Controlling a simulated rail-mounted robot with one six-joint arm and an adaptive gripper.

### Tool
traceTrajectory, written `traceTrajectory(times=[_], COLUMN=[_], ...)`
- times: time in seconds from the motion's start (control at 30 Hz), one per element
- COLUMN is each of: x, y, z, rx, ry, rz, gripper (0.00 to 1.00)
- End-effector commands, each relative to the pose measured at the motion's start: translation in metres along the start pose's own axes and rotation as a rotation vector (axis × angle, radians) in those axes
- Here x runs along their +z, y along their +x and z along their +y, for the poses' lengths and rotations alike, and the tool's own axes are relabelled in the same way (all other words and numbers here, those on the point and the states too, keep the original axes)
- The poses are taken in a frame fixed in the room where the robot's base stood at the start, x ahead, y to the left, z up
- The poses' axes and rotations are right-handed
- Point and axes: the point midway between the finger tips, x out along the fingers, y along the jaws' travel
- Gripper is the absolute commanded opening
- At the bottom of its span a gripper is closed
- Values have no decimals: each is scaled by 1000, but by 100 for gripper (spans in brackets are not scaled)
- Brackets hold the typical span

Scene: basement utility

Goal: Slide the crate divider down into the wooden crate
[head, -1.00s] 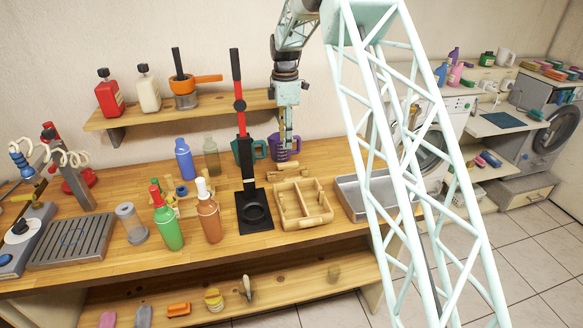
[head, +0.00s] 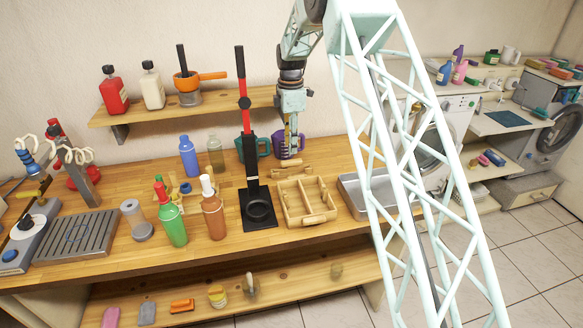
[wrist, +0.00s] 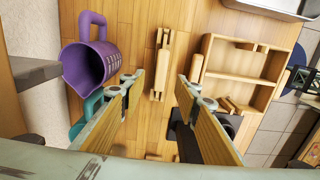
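The wooden crate (head: 290,216) sits on the bench, open at the top, with compartments and a handle at its near side. It also shows at the right of the wrist view (wrist: 257,104). The crate divider, a light wooden piece (head: 292,171), lies on the bench just behind the crate. In the wrist view the divider (wrist: 161,65) lies apart from the crate, to its left. My gripper (head: 291,152) points down above the back of the bench. In the wrist view its fingers (wrist: 160,80) are spread and empty, with the divider seen beyond the gap between their tips.
Purple (head: 286,145) and teal (head: 263,146) jugs stand close behind my gripper. A black stand with a tall red-handled lever (head: 246,130) rises left of the crate. A metal tray (head: 355,205) sits to its right. A shelf (head: 190,110) hangs on the wall.

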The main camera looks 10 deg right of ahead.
Motion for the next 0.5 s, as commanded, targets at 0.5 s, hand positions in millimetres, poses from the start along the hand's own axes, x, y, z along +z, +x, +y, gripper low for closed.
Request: traceTrajectory(times=[0.5], x=[0], y=[57], z=[0], rx=[0], ry=[0], rz=[0], gripper=[30])
